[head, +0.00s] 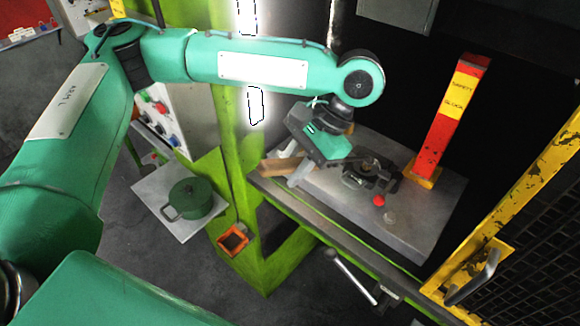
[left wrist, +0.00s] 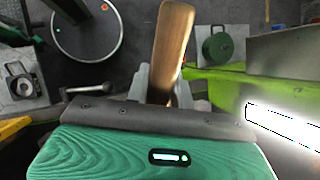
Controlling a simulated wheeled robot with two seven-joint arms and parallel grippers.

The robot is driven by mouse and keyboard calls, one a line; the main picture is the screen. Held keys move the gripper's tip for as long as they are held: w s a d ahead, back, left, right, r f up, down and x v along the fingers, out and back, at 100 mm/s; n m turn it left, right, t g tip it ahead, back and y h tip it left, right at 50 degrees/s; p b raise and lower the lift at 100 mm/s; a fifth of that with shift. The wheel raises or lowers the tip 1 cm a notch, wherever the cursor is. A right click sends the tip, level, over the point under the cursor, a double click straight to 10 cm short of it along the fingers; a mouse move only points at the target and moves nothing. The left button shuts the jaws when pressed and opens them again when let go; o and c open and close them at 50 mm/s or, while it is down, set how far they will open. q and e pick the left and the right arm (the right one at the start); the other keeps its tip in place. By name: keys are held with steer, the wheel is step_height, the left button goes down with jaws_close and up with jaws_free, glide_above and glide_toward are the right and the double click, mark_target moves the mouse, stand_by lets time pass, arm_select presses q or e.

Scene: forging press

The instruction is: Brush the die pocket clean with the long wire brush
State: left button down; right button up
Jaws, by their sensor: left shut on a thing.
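The long wire brush shows as a wooden bar (head: 280,166) at the left side of the press bed in the head view. Its wood also runs up from my fingers in the left wrist view (left wrist: 173,45). My left gripper (head: 294,166) is shut on this wood, tilted over the bed. I cannot make out the bristles. The die (head: 368,176), dark with a round pocket, sits on the grey bed to the right of my gripper. The brush's visible wood is apart from the pocket. My right gripper is not in view.
A red and yellow safety block (head: 450,115) stands at the bed's back right. A red ball-shaped knob (head: 378,200) is in front of the die. A green press post (head: 237,150) rises left of the bed. A green pot (head: 191,198) is on a plate at left. A yellow mesh guard (head: 530,210) stands at right.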

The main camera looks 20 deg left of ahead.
mark_target(287, 158)
arm_select(q)
steer(key=shift+w+r, duration=0.1)
stand_by(0.3)
steer(key=shift+r, duration=2.15)
steer(key=s+a+r, duration=0.1)
steer(key=s+a, duration=0.4)
steer(key=s, duration=0.3)
steer(key=s+a+r, duration=0.1)
steer(key=s+a, duration=0.4)
steer(key=s, duration=0.4)
steer(key=shift+a, duration=0.25)
